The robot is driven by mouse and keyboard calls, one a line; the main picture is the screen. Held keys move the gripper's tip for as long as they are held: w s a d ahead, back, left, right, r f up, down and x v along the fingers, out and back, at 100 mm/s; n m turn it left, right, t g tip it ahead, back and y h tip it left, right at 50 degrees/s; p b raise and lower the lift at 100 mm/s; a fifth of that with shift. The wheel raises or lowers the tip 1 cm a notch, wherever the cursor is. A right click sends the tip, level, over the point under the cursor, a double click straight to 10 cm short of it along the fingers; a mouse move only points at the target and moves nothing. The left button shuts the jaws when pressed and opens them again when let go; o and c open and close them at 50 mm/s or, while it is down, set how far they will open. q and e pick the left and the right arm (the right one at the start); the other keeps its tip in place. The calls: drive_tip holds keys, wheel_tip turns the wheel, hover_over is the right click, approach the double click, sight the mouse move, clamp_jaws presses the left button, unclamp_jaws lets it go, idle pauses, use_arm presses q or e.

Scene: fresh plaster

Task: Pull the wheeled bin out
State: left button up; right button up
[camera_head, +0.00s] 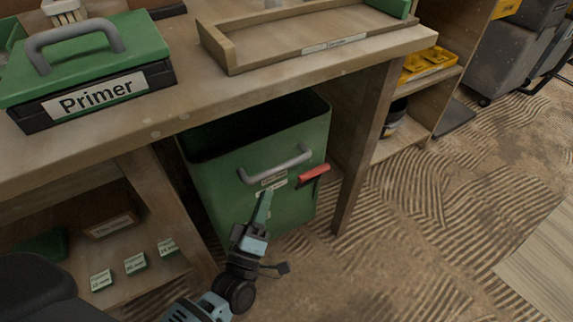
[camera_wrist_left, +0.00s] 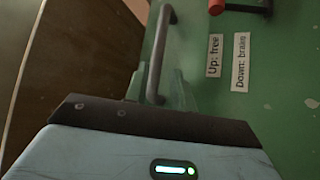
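The green wheeled bin (camera_head: 222,190) stands under the workbench, with its open top below the bench top. A grey bar handle (camera_head: 275,167) is on its front. A red lever (camera_head: 314,174) sits to the right of the handle; its red end also shows in the left wrist view (camera_wrist_left: 217,6). My left gripper (camera_head: 264,200) is in front of the bin, just below the handle in the head view. In the left wrist view its open fingers (camera_wrist_left: 157,88) stand on either side of the handle bar (camera_wrist_left: 160,50), with visible gaps. My right gripper is not in view.
The workbench (camera_head: 200,100) carries a green-lidded Primer box (camera_head: 90,70) and a wooden tray (camera_head: 300,35). A bench leg (camera_head: 365,145) stands right of the bin. Labels reading "Up: free" (camera_wrist_left: 214,55) and "Down: brake" (camera_wrist_left: 240,61) are on the bin. Floor (camera_head: 400,250) is clear at right.

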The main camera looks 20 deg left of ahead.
sight(274, 168)
use_arm(q)
drive_tip(key=b+x, duration=0.1)
drive_tip(key=x, duration=0.5)
drive_tip(key=shift+w+r, duration=0.2)
drive_tip(key=shift+w, duration=0.1)
drive_tip(key=shift+w+r, duration=0.15)
drive_tip(key=shift+w, duration=0.2)
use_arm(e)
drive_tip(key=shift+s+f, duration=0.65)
use_arm(q)
drive_tip(key=c, duration=0.5)
clamp_jaws()
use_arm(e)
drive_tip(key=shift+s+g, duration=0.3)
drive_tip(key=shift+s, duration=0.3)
